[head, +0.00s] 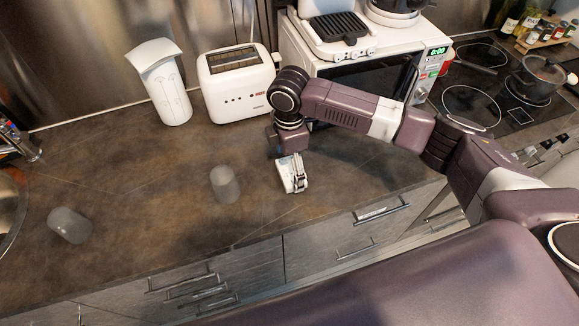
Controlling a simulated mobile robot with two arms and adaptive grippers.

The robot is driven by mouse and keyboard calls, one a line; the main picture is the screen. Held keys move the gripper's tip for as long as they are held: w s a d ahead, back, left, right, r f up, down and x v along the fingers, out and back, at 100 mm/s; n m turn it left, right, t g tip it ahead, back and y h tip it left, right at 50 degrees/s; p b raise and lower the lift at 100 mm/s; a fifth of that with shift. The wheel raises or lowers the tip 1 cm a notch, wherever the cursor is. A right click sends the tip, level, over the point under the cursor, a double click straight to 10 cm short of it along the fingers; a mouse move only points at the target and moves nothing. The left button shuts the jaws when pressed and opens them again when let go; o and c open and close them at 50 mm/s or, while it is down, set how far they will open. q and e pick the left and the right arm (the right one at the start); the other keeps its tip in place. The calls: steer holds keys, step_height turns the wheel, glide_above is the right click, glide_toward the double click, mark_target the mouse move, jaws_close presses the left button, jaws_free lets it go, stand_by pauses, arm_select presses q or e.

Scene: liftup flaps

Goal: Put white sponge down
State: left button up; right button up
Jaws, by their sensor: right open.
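My right gripper (297,175) points down at the counter (150,220), in front of the microwave. Its jaws are open. A small white block (288,176), which looks like the white sponge, shows right at the fingers, at the counter surface. It is small and partly covered by the fingers, so I cannot tell whether they touch it. My left gripper is not in view.
A grey cup (224,184) stands left of my gripper, and another (70,225) lies on its side at far left. The counter's middle is clear.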

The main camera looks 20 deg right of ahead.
mark_target(289, 171)
step_height(289, 171, up, 12)
steer(key=b, duration=0.2)
steer(key=shift+f, duration=0.2)
steer(key=shift+f, duration=0.1)
stand_by(0.3)
